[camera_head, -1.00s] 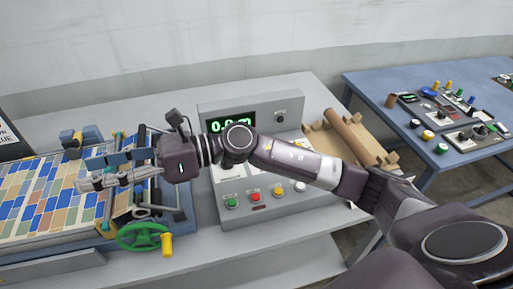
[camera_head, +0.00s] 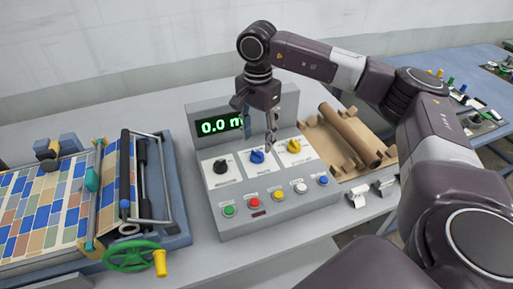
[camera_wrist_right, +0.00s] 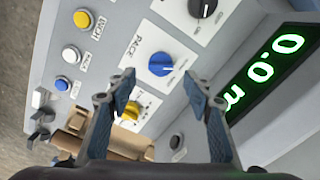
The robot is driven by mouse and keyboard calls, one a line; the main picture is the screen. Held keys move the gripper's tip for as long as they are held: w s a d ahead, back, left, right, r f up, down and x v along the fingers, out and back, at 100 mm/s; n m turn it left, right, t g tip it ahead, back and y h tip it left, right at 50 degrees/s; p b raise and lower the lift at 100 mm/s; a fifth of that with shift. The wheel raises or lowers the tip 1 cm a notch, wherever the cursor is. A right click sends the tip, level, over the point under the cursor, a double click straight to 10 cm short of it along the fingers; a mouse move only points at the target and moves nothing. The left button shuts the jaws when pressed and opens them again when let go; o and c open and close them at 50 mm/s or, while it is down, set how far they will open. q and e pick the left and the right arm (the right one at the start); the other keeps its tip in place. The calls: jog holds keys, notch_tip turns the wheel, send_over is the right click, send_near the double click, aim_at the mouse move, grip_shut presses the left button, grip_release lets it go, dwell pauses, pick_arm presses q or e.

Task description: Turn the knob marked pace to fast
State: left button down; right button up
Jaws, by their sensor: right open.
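The pace knob (camera_head: 257,156) is a blue knob on a white plate, the middle one of three knobs on the grey control panel (camera_head: 238,181). In the right wrist view the blue knob (camera_wrist_right: 161,64) has the word PACE beside it. Its exact setting is too small to read. My right gripper (camera_head: 262,133) is above the panel, pointing down near the knob. In the wrist view its open fingers (camera_wrist_right: 159,84) appear on either side of the knob's near edge, empty, with no clear contact. My left gripper is not in view.
A black knob (camera_head: 221,166) and a yellow knob (camera_head: 294,146) flank the blue one. Several push buttons line the panel's front. A green 0.0 display (camera_head: 215,127) stands behind. The roller press (camera_head: 160,195) is at left; a cardboard tube (camera_head: 350,134) lies at right.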

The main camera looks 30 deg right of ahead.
aim_at(258, 152)
notch_tip(258, 152, down, 5)
jog(key=shift+f+p, duration=0.1)
jog(key=shift+p, duration=0.45)
jog(key=c, duration=1.2)
